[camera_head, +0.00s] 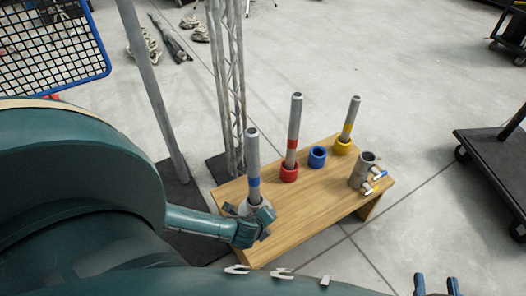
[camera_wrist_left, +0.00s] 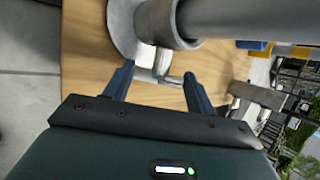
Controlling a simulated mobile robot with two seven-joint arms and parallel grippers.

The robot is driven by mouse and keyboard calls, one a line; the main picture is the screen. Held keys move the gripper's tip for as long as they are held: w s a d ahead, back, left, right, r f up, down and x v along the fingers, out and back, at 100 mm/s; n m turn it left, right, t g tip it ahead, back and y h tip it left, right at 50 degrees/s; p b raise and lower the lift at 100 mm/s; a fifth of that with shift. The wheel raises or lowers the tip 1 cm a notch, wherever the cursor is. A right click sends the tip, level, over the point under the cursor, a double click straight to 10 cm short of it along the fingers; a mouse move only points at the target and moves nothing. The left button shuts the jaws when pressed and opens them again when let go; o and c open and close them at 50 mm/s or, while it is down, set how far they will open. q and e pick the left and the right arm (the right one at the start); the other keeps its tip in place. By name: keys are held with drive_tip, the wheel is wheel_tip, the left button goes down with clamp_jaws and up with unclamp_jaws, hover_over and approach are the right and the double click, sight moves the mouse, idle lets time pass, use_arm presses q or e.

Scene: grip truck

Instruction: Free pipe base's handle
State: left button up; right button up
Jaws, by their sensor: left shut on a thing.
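The grey pipe base (camera_head: 242,208) stands at the near left end of the wooden bench (camera_head: 318,200), with a blue-banded grey pipe (camera_head: 252,160) upright in it. In the left wrist view, the base's round flange (camera_wrist_left: 122,25) and collar (camera_wrist_left: 160,22) show at the top, with the pipe (camera_wrist_left: 250,18) running right. The base's metal T-shaped handle (camera_wrist_left: 160,66) sits between my left fingers. My left gripper (camera_head: 264,220) is shut on this handle, beside the base. My right gripper (camera_head: 436,284) shows at the bottom edge, fingers apart and empty.
A red-banded pipe (camera_head: 293,135) stands in a red ring, a yellow-banded pipe (camera_head: 349,122) in a yellow ring. An empty blue ring (camera_head: 317,157) and a grey tube with side handles (camera_head: 361,172) share the bench. A truss (camera_head: 230,90) stands behind; a cart (camera_head: 495,160) is right.

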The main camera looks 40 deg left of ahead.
idle(0.4)
use_arm(q)
drive_tip(key=o, duration=1)
drive_tip(key=shift+c, duration=0.2)
drive_tip(key=shift+s+r, duration=0.2)
drive_tip(key=shift+r, duration=0.15)
drive_tip(key=p+v, duration=0.5)
drive_tip(key=v, duration=0.7)
drive_tip(key=shift+s+p, duration=0.2)
drive_tip(key=shift+p, duration=0.15)
use_arm(e)
drive_tip(key=shift+s+d+r+m+g+h, duration=0.4)
drive_tip(key=shift+r+m+g, duration=0.1)
drive_tip(key=shift+g, duration=0.1)
drive_tip(key=shift+s+d+r+m+g+h, duration=0.4)
drive_tip(key=shift+r+g, duration=0.1)
drive_tip(key=shift+g, duration=0.1)
use_arm(q)
drive_tip(key=shift+d+r, duration=0.1)
drive_tip(key=shift+c, duration=0.4)
